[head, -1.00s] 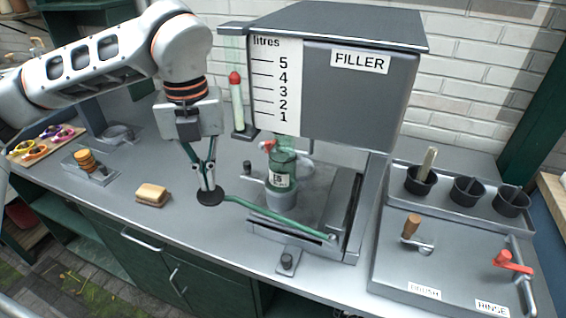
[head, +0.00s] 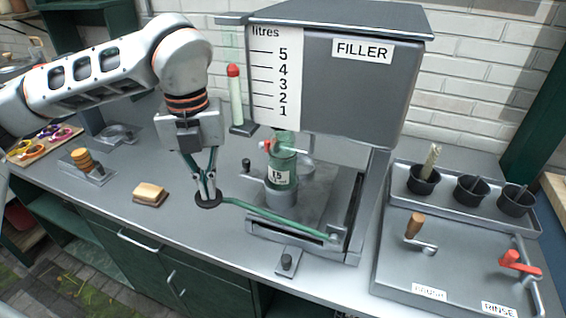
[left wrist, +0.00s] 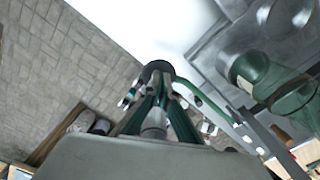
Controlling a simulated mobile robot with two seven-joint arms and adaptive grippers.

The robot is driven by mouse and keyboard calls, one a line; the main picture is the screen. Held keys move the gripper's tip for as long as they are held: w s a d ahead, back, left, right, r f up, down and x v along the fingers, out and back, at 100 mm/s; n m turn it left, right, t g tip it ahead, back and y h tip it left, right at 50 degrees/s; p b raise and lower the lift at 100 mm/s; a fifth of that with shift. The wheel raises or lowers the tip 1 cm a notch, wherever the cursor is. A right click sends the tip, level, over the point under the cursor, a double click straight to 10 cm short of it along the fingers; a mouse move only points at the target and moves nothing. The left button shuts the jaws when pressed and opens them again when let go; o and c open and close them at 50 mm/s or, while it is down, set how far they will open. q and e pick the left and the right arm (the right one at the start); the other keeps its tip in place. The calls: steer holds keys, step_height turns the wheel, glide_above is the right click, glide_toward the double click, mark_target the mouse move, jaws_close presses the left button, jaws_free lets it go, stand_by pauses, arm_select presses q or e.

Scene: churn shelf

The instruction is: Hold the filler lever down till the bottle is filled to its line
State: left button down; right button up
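My left gripper (head: 207,188) points down with its fingers together. Its tips are at the round black pad (head: 208,201) on the end of the green filler lever (head: 275,218), and appear to touch it. The left wrist view shows the fingers converging on the dark pad (left wrist: 158,69). The green bottle (head: 284,165), labelled 15, stands upright under the filler (head: 350,95); it also shows in the left wrist view (left wrist: 262,78). Its fill line and liquid level are too small to make out. The litres gauge (head: 236,98) has a red top near 4. My right gripper is out of view.
A sponge-like block (head: 150,194) lies left of the lever. A brush and rinse station (head: 450,260) with black cups (head: 424,180) is at the right. The bench front edge is close below the lever pad.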

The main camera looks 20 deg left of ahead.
mark_target(209, 204)
arm_select(q)
steer(key=shift+f, duration=0.2)
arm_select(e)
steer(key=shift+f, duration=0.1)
arm_select(q)
steer(key=shift+a+f+b, duration=0.15)
steer(key=shift+f+b, duration=0.25)
steer(key=shift+f, duration=0.4)
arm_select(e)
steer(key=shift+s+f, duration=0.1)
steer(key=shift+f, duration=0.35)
arm_select(q)
steer(key=shift+f+b, duration=0.45)
steer(key=shift+f, duration=0.3)
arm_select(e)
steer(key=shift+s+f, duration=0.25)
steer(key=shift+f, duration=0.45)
arm_select(q)
steer(key=shift+a+f, duration=0.1)
steer(key=shift+f, duration=0.05)
steer(key=shift+f+b, duration=0.35)
steer(key=shift+f, duration=0.35)
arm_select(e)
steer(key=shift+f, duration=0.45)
